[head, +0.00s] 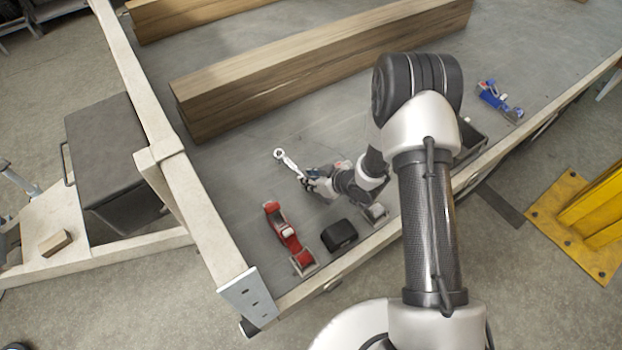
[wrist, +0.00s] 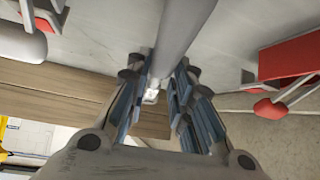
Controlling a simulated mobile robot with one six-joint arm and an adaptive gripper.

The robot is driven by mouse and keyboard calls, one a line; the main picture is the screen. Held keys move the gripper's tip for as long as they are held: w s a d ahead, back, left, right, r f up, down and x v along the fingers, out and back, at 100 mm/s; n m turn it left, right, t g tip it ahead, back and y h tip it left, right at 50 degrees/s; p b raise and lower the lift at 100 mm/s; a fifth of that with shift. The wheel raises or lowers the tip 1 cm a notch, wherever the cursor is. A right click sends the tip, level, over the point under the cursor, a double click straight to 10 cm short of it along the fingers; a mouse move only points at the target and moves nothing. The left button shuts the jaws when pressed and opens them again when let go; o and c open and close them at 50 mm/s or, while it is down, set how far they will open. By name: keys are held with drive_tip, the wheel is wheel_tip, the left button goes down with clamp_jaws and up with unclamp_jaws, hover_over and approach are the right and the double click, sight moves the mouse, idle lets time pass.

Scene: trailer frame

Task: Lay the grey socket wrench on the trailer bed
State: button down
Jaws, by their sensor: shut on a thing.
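The grey socket wrench (head: 287,161) is in my gripper (head: 310,183), over the trailer bed (head: 228,172). Its ring-shaped end points up and left in the head view, toward the timber. In the wrist view its grey shaft (wrist: 186,28) runs between the fingers of my gripper (wrist: 158,88), which are shut on it. The part of the wrench inside the gripper is hidden. I cannot tell how high the wrench is above the bed.
A red ratchet strap (head: 284,234) and a black box (head: 340,235) lie near the bed's front edge. Thick timbers (head: 320,72) lie behind the gripper. A blue ratchet strap (head: 498,101) is far right. Bare bed shows between the timber and the red strap.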

drive_tip(key=shift+f+b, duration=1.2)
drive_tip(key=shift+f, duration=0.3)
idle(0.3)
drive_tip(key=c, duration=0.6)
unclamp_jaws()
drive_tip(key=shift+o, duration=0.4)
drive_tip(key=o, duration=0.5)
drive_tip(key=v, duration=1.2)
